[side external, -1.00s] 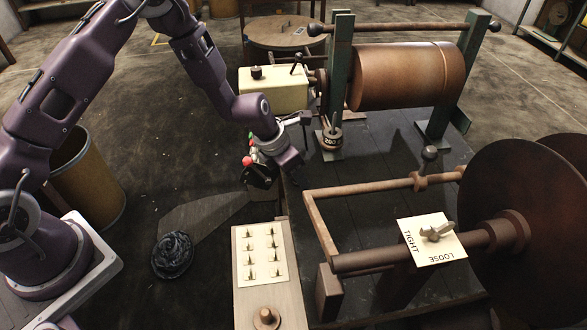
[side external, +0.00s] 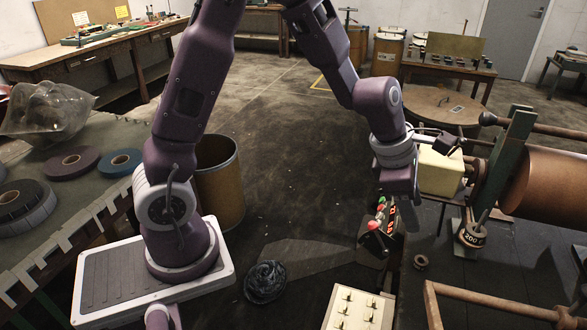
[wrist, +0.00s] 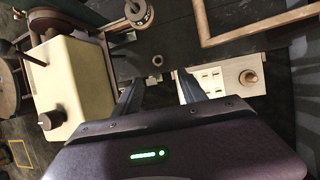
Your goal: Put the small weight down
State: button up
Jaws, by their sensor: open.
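A small dark ring-shaped piece, which looks like the small weight (side external: 421,261), lies on the dark bench top (side external: 438,288). In the wrist view the small weight (wrist: 157,60) shows just beyond and between my fingertips, apart from them. My gripper (side external: 410,203) is above the bench, left of and higher than the piece in the side view. In the wrist view my gripper (wrist: 157,80) has its two fingers spread with nothing between them. A larger weight marked 200 (side external: 472,235) stands at the foot of a green post and shows in the wrist view (wrist: 138,11).
A cream box with a knob (side external: 440,170) is close behind my gripper. A panel with red knobs (side external: 378,228) is to the left. A rusty bar frame (side external: 480,287) and copper drum (side external: 545,187) are at right.

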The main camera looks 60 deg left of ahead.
jog(key=s+a+r+m, duration=0.1)
jog(key=s+r+m, duration=0.8)
jog(key=r+m, duration=0.15)
jog(key=s+a+r+m+y, duration=0.1)
jog(key=s+a+m, duration=0.1)
jog(key=s+m, duration=0.6)
jog(key=s+a+r+m+t+y, duration=0.1)
jog(key=s+a+r+m, duration=0.1)
jog(key=s+m, duration=0.6)
jog(key=shift+s+a, duration=0.5)
jog(key=shift+a, duration=0.05)
